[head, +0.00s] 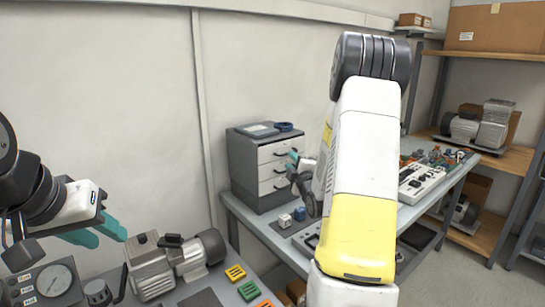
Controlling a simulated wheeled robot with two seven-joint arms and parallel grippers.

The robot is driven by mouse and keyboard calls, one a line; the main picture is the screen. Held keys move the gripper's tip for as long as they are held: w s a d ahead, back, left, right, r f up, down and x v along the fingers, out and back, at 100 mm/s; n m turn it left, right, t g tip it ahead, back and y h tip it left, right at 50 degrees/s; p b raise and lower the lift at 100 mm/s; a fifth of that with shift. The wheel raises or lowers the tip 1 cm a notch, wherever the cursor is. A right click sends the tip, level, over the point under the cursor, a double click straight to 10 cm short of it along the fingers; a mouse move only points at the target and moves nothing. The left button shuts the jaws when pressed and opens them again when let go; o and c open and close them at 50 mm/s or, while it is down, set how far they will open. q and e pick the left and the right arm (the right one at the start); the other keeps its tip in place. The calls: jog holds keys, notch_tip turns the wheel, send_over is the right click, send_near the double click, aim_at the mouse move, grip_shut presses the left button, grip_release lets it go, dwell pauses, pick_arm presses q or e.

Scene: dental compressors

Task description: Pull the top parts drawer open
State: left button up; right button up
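The parts drawer unit (250,160) is a grey cabinet with white drawer fronts and dark handles, standing on the back left of the grey bench. Its top drawer (274,152) looks shut. My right gripper (294,158) is in front of the right part of the drawer fronts, near the top handle. Its teal fingers are small and partly hidden by the wrist, so I cannot tell whether they touch the handle. My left gripper (110,238) is far from the cabinet, at the left above the near bench. Its teal fingers are apart and hold nothing visible.
A compressor (165,265) and a gauge panel (50,282) stand below my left gripper. My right arm hides the bench's middle.

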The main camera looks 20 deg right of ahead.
jog(key=w+d+n+t, duration=0.1)
jog(key=w+d, duration=0.1)
jog(key=w, duration=0.4)
jog(key=shift+w+f+n+t, duration=0.25)
jog(key=shift+w+n+t, duration=0.1)
jog(key=shift+n+t, duration=0.05)
jog(key=shift+c, duration=0.2)
grip_shut()
jog(key=shift+d, duration=0.1)
dwell(1.1)
